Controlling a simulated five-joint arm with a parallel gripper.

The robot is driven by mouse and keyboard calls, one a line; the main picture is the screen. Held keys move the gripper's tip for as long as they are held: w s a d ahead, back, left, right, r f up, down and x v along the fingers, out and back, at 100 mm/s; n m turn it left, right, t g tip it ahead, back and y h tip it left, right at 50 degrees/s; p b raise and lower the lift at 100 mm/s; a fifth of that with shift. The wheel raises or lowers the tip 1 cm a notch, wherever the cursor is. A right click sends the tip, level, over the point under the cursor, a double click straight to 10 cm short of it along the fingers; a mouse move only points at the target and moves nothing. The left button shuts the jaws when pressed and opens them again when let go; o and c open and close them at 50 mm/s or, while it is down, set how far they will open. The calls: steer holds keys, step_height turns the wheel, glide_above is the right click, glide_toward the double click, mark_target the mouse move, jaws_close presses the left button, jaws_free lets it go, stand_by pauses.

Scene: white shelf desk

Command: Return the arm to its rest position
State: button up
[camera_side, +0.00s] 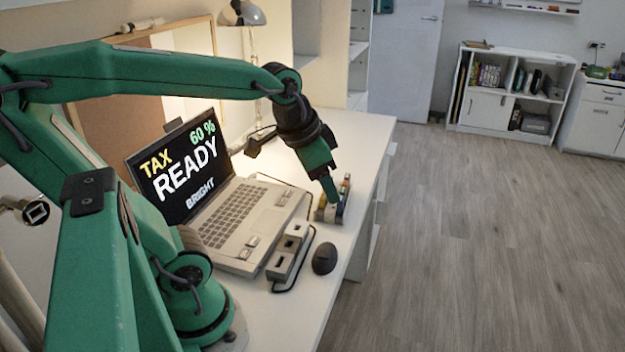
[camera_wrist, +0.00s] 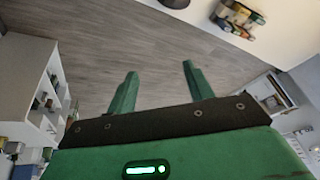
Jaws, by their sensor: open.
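My green gripper (camera_side: 331,190) hangs from the outstretched arm near the right edge of the white desk (camera_side: 358,150). In the side view its fingertips point down and overlap a small holder with coloured pieces (camera_side: 346,190). In the wrist view my gripper (camera_wrist: 160,70) shows two green fingers spread apart with nothing between them. There the holder (camera_wrist: 238,18) is at the upper right, apart from the fingers.
An open laptop (camera_side: 235,215) sits on the desk. A power strip (camera_side: 289,252) and a dark mouse (camera_side: 325,258) are at its front right. A lamp (camera_side: 242,14) stands behind. Open floor (camera_side: 460,230) lies right of the desk.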

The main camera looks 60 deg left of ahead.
steer(key=shift+n+t, duration=0.5)
steer(key=shift+n, duration=0.3)
steer(key=shift+s+d+f, duration=0.1)
steer(key=shift+s+d, duration=0.3)
steer(key=shift+s, duration=0.3)
steer(key=shift+s+d+f, duration=0.1)
steer(key=shift+s+d, duration=0.25)
steer(key=shift+s, duration=0.4)
steer(key=shift+s+d+f, duration=0.1)
steer(key=shift+s+d, duration=0.3)
steer(key=shift+s, duration=0.3)
